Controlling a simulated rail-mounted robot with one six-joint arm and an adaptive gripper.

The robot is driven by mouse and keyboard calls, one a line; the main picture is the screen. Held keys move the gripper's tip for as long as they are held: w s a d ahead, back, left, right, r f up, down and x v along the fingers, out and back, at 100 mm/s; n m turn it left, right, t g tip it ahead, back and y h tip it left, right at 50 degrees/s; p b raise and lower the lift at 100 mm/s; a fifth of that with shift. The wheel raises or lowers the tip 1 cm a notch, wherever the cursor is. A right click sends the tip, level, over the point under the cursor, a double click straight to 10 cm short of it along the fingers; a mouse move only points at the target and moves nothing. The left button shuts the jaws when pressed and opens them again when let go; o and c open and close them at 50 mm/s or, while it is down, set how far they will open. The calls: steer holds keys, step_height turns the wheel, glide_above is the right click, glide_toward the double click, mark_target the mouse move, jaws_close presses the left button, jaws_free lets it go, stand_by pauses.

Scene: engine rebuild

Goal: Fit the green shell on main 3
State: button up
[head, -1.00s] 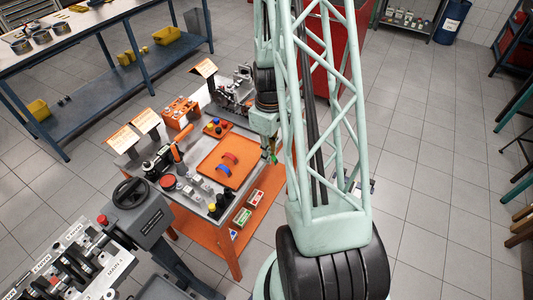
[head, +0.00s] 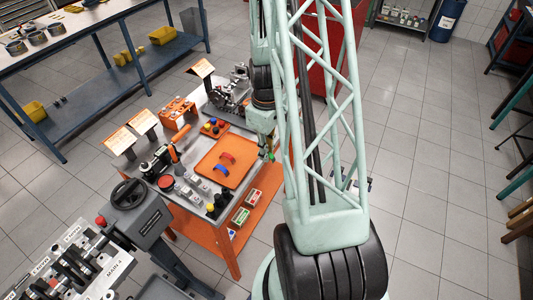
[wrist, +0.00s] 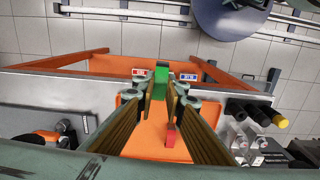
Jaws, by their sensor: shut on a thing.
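My gripper (wrist: 161,88) is shut on the green shell (wrist: 162,70), which sits between the fingertips in the wrist view. In the head view the green shell (head: 271,156) is a small spot under the wrist, beside the right edge of the orange tray (head: 246,166). A red shell (head: 228,158) and a blue shell (head: 219,170) lie on the tray. The red shell also shows in the wrist view (wrist: 170,139). The engine block (head: 68,262) with its crankshaft is at the lower left, well away from my gripper. I cannot tell which saddle is main 3.
The tray lies on a cart (head: 193,220) crowded with tools, sign cards (head: 143,121) and black cylinders (head: 222,200). Small boxes (head: 241,216) lie on its lower shelf. A handwheel stand (head: 130,195) is between cart and block.

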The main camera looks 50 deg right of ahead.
step_height(320, 180, up, 24)
steer(key=p, duration=1.2)
steer(key=shift+p, duration=0.35)
stand_by(5.4)
